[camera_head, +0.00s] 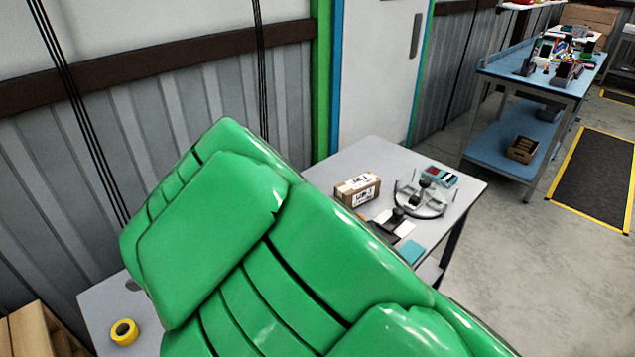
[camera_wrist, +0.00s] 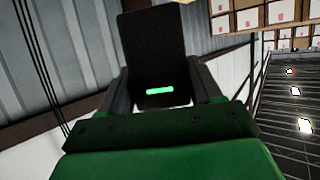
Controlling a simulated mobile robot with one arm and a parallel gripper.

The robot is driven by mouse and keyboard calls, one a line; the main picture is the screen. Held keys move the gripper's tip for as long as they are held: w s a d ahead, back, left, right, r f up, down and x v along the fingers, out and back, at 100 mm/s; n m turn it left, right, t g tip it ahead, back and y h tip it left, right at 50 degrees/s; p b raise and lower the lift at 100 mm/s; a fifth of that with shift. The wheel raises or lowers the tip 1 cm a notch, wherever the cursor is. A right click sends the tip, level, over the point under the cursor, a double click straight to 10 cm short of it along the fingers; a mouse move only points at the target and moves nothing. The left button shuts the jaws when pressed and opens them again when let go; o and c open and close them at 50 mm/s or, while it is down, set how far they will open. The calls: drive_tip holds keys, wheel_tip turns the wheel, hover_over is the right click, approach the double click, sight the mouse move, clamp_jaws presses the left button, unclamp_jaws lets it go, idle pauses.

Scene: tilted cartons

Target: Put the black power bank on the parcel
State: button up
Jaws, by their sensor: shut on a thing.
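The black power bank (camera_wrist: 155,45) is a flat dark slab with a lit green bar near its lower end, in the wrist view. My gripper (camera_wrist: 162,82) is shut on it, one finger on each side. The power bank stands out beyond the fingertips. The parcel (camera_head: 357,189), a small brown carton with a white printed label, sits on the grey table in the head view, just right of my green arm. My arm hides my gripper and the power bank in the head view. The parcel does not show in the wrist view.
The grey table (camera_head: 375,152) also bears a round fixture (camera_head: 421,199), a tray of coloured items (camera_head: 440,176), a teal block (camera_head: 411,251) and a yellow tape roll (camera_head: 124,332). My arm hides its middle. A blue workbench (camera_head: 510,140) stands farther right.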

wheel_tip(320, 180, up, 4)
drive_tip(key=shift+f, duration=0.2)
drive_tip(key=shift+w+r, duration=0.2)
drive_tip(key=shift+w, duration=0.05)
drive_tip(key=w+d+m+t, duration=0.3)
drive_tip(key=w+d, duration=0.7)
drive_tip(key=w, duration=0.4)
drive_tip(key=w+d+m+t, duration=0.3)
drive_tip(key=w+d, duration=0.7)
drive_tip(key=w, duration=0.4)
drive_tip(key=w+d+m+t+h, duration=0.15)
drive_tip(key=w+d, duration=0.25)
drive_tip(key=d, duration=0.5)
drive_tip(key=w+d+m+t+h, duration=0.1)
drive_tip(key=w+d+t, duration=0.1)
drive_tip(key=w+d, duration=0.5)
drive_tip(key=w+d+m+t+h, duration=0.1)
drive_tip(key=w+d+m+t, duration=0.1)
drive_tip(key=d, duration=0.9)
hover_over(358, 182)
wheel_tip(358, 182, down, 15)
drive_tip(key=shift+s+f, duration=0.1)
drive_tip(key=shift+f, duration=1.45)
